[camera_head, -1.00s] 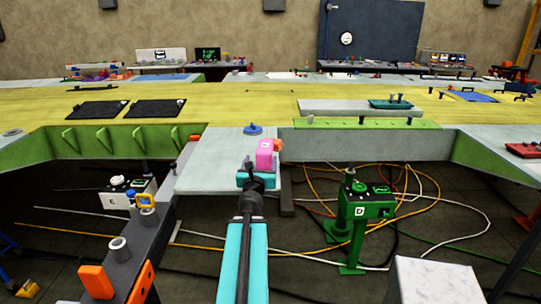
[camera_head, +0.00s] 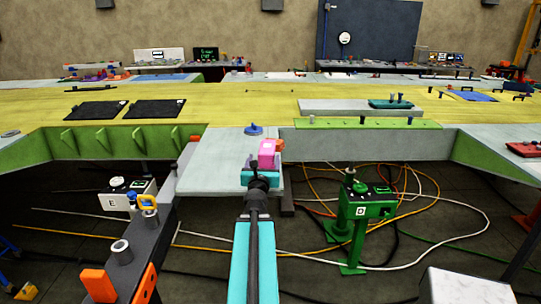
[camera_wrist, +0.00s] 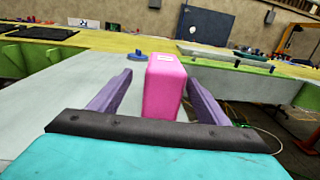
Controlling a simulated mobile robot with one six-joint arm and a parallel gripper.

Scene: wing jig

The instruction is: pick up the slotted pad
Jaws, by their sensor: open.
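A pink upright block (camera_wrist: 165,88) with a small white label stands on the pale grey ledge; no slot shows on its visible faces, so I cannot tell if it is the slotted pad. It also shows in the head view (camera_head: 267,149). My gripper (camera_wrist: 158,74) is open, with one purple finger on each side of the block and a visible gap at the left finger. In the head view my teal gripper body hides the block's lower part.
The ledge (camera_head: 212,165) is clear on the left. A green stand (camera_head: 357,210) and loose cables lie to the right.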

